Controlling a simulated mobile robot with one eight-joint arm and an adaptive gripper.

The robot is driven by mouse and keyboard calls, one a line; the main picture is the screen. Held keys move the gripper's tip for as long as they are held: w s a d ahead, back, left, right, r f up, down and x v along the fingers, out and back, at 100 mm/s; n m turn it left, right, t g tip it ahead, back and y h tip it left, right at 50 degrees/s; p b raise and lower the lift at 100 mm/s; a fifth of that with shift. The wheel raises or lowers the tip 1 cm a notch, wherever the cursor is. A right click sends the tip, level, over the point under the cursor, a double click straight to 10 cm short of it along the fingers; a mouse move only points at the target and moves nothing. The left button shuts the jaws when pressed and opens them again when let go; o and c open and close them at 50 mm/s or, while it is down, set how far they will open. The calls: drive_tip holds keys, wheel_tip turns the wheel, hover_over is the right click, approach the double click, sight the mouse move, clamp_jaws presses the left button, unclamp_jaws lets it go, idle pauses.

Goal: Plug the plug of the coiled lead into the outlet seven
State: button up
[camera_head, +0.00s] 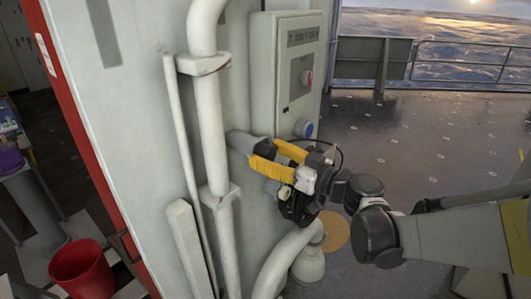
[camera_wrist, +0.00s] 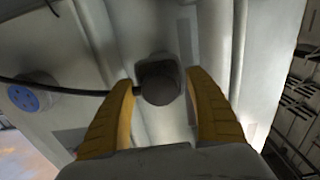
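My gripper (camera_head: 268,158) has two yellow fingers and is close to the grey wall, below the grey electrical box. In the wrist view my gripper (camera_wrist: 160,82) is open, one finger on each side of a dark round plug end (camera_wrist: 160,86). Narrow gaps show beside it; I cannot tell if either finger touches it. The plug end sits in front of a grey holder-like recess. A black lead (camera_wrist: 75,88) runs from it to the left. A blue round outlet (camera_head: 303,128) is low on the box, also at left in the wrist view (camera_wrist: 28,97). No seven is readable.
The grey box (camera_head: 268,70) carries a red switch (camera_head: 306,78) and a label plate. White pipes (camera_head: 211,130) run down the wall left of my gripper. A thick pipe bends below it. A red bucket (camera_head: 82,268) is at lower left. Open deck (camera_head: 420,130) lies to the right.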

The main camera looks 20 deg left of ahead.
sight(272, 155)
clamp_jaws()
drive_tip(key=shift+d, duration=0.15)
drive_tip(key=shift+b+v, duration=0.35)
drive_tip(key=shift+v, duration=2.5)
